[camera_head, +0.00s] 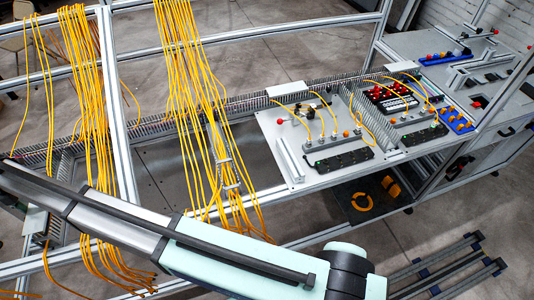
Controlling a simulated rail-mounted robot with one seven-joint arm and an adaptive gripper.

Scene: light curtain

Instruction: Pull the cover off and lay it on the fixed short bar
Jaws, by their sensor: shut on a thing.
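My arm crosses the foreground from the left edge to the bottom middle. My gripper is not in view, so its hold does not show. I cannot pick out the cover with certainty. A short silver bar (289,160) is on the left side of a white mounting plate (270,119); I cannot tell whether it is the fixed short bar. Black strips (338,161) lie along the front of the plates.
Bundles of yellow cables (188,95) hang over aluminium frame rails (262,31) at the left and middle. Yellow-cabled fixtures and a black panel with red parts (388,94) stand on the bench. Silver rails (437,272) are at the lower right. Grey floor shows between.

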